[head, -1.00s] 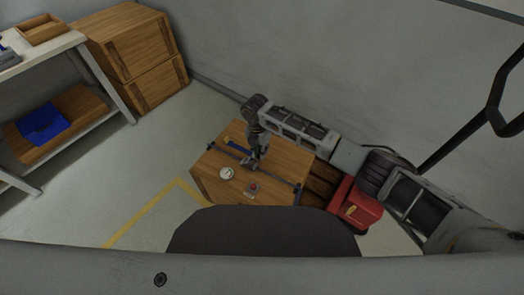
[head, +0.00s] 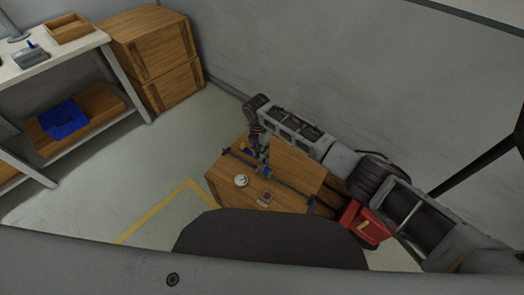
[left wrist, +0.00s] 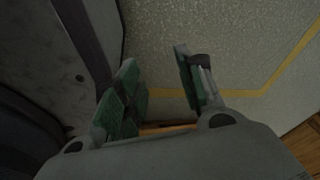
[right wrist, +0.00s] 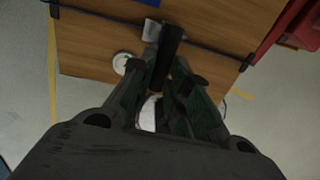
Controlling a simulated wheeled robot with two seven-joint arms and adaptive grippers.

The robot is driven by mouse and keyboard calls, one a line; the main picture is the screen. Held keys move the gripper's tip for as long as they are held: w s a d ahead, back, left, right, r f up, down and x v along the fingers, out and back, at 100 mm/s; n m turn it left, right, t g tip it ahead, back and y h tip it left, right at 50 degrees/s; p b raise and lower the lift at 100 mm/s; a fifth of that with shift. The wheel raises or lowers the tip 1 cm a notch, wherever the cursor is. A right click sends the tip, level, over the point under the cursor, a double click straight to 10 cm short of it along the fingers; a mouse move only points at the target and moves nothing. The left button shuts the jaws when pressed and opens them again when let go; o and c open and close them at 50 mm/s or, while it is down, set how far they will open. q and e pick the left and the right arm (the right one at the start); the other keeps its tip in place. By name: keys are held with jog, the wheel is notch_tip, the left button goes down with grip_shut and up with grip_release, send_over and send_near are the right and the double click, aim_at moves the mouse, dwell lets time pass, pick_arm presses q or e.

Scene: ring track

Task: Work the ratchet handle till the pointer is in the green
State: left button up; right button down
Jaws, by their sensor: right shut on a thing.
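My right gripper (head: 263,163) is over the wooden crate top, shut on the ratchet handle. In the right wrist view the dark handle (right wrist: 167,52) stands up between the fingers of my right gripper (right wrist: 170,88). A small round white gauge (head: 241,181) lies on the crate top beside the gripper. It also shows in the right wrist view (right wrist: 121,63), partly behind a finger. Its pointer and green zone are too small to read. My left gripper (left wrist: 160,90) is open and empty above the floor, seen only in its own wrist view.
A dark bar (head: 292,187) runs across the crate top (head: 222,180). A small block with a round button or lamp (head: 264,199) sits near the front. A red box (head: 364,223) stands to the right. Shelving (head: 115,75) and stacked crates (head: 150,45) stand at the left.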

pick_arm(q)
jog(key=shift+w+d, duration=0.1)
jog(key=shift+d, duration=0.05)
pick_arm(e)
jog(key=shift+s+d+f, duration=0.15)
jog(key=shift+f, duration=0.25)
jog(key=shift+s+d+f, duration=0.1)
jog(key=shift+s+f, duration=0.05)
jog(key=shift+f, duration=0.2)
jog(key=c, duration=1.5)
grip_release()
jog(key=shift+c, duration=0.2)
jog(key=shift+o, duration=0.9)
jog(key=shift+w+f, duration=0.15)
jog(key=shift+w, duration=0.05)
jog(key=shift+a+r, duration=0.1)
jog(key=shift+r, duration=0.2)
jog(key=shift+w+r, duration=0.1)
jog(key=shift+r, duration=0.3)
pick_arm(q)
jog(key=shift+s+f, duration=0.15)
jog(key=shift+s, duration=0.35)
pick_arm(e)
notch_tip(320, 180, up, 11)
jog(key=shift+a, duration=0.35)
jog(key=shift+w+r, duration=0.1)
